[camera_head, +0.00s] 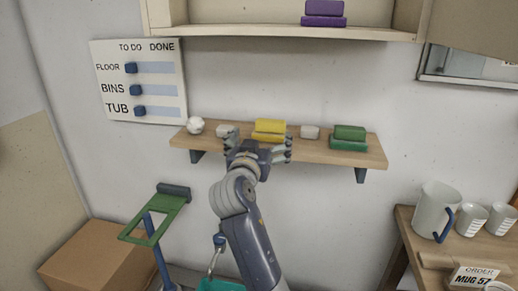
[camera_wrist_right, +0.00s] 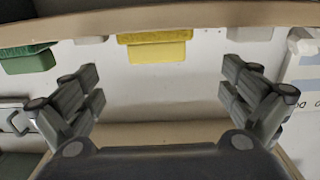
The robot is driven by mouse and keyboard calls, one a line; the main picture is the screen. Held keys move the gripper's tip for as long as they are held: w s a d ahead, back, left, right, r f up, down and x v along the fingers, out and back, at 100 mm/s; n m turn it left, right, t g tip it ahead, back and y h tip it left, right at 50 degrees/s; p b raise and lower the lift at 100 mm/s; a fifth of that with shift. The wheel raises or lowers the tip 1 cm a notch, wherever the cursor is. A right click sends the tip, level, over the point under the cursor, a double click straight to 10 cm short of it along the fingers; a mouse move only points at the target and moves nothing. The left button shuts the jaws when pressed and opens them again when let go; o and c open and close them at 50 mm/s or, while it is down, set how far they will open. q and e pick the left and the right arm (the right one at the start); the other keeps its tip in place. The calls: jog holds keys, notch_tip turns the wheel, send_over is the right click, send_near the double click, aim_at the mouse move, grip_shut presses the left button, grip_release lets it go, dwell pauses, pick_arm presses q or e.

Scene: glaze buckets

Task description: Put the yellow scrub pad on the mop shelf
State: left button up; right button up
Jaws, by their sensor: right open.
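Two yellow blocks are stacked on the wooden wall shelf (camera_head: 360,152): the upper yellow scrub pad (camera_head: 270,126) and a lower yellow piece (camera_head: 267,137). My right gripper (camera_head: 258,147) is open and empty at the shelf's front edge, just in front of the stack. In the right wrist view, which looks turned over, the yellow pieces (camera_wrist_right: 155,51) show beyond the open right gripper (camera_wrist_right: 160,85), between its fingers and apart from them. My left gripper is not in view. No label shows which shelf is the mop shelf.
Above, an upper shelf (camera_head: 290,33) holds purple blocks (camera_head: 323,14). A green mop frame (camera_head: 155,218) stands below left; mugs (camera_head: 436,210) stand right.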

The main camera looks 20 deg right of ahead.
jog(key=shift+v, duration=1.45)
